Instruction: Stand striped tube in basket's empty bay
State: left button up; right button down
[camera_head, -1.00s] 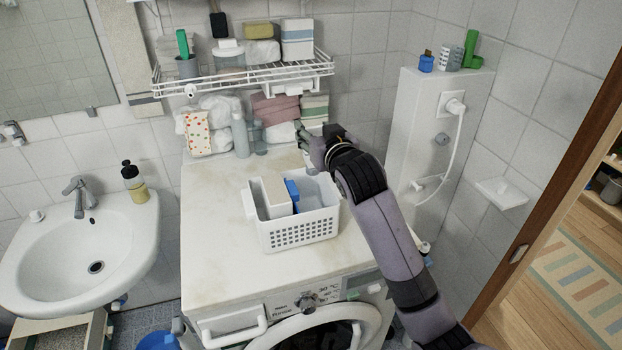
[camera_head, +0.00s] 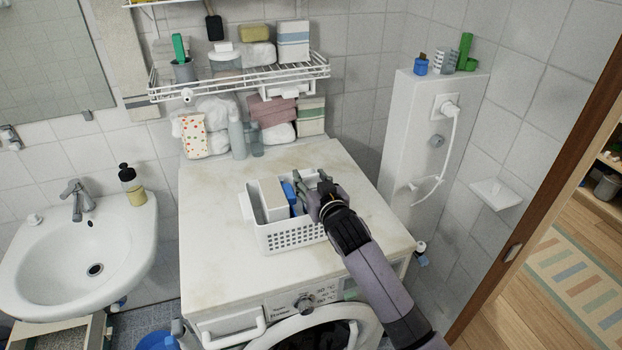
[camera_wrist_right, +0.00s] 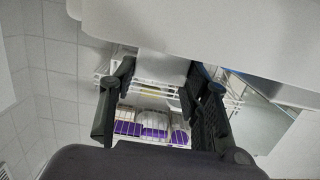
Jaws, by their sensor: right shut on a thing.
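The white basket (camera_head: 290,237) stands on the washing machine top. A white carton (camera_head: 268,200) and a blue item (camera_head: 289,197) stand in its left and middle part. My right gripper (camera_head: 312,184) is over the basket's right bay, pointing away from the head camera, and hides most of that bay. In the right wrist view, my gripper (camera_wrist_right: 160,88) is shut on a pale thing (camera_wrist_right: 163,66), taken to be the striped tube; no stripes can be made out. I cannot tell whether it touches the bay floor. My left gripper is out of view.
A wire shelf (camera_head: 240,82) hangs over the machine's back edge, with towels (camera_head: 270,110) and bottles (camera_head: 237,139) below it. A striped cup (camera_head: 447,60) stands on the white column (camera_head: 420,125). The machine top (camera_head: 370,200) is clear right of the basket.

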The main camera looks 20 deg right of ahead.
jog(key=shift+f+b, duration=0.3)
jog(key=shift+f, duration=0.3)
jog(key=c, duration=0.9)
grip_release()
jog(key=shift+r, duration=0.1)
jog(key=shift+r+p, duration=0.3)
jog(key=shift+r, duration=0.1)
jog(key=shift+s+r, duration=0.1)
jog(key=shift+s, duration=0.05)
jog(key=s, duration=0.4)
jog(key=s+r+b, duration=0.1)
jog(key=s, duration=0.2)
jog(key=s+r+b, duration=0.1)
jog(key=s, duration=0.3)
jog(key=shift+s+d, duration=0.25)
jog(key=shift+s, duration=0.05)
